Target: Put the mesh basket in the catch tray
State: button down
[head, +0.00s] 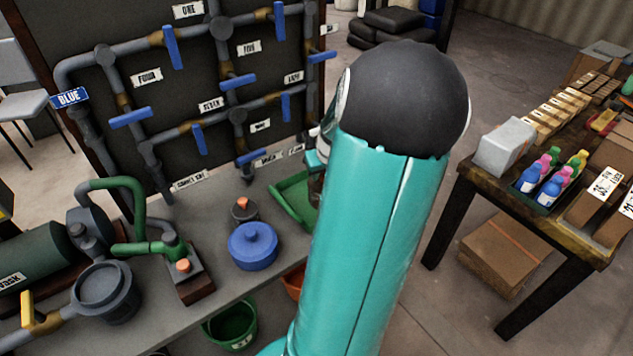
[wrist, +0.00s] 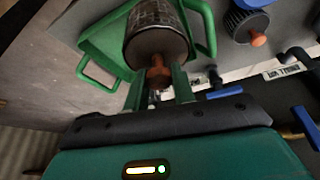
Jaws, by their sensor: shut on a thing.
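My gripper (wrist: 159,84) is shut on that knob in the wrist view. The green catch tray (wrist: 101,43), with loop handles at its sides, lies behind the basket there, and the basket overlaps much of it. I cannot tell whether the basket touches the tray floor or hangs above it. In the head view the tray (head: 287,200) lies on the grey bench, its right part hidden by my teal arm. My arm also hides most of the gripper and basket there.
A blue lidded pot (head: 253,246) and a dark ridged piece with an orange knob (head: 243,209) stand left of the tray. A pipe board with blue valve levers (head: 238,82) rises behind. A green bucket (head: 231,323) sits below the bench edge.

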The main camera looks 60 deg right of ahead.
jog(key=w+d+f, duration=0.6)
jog(key=d+f, duration=0.3)
jog(key=f, duration=0.3)
jog(key=shift+w+d, duration=0.15)
jog(key=shift+w, duration=0.2)
jog(key=shift+f, duration=0.15)
jog(key=c, duration=1.2)
grip_release()
jog(key=shift+o, duration=0.2)
jog(key=v, duration=1.2)
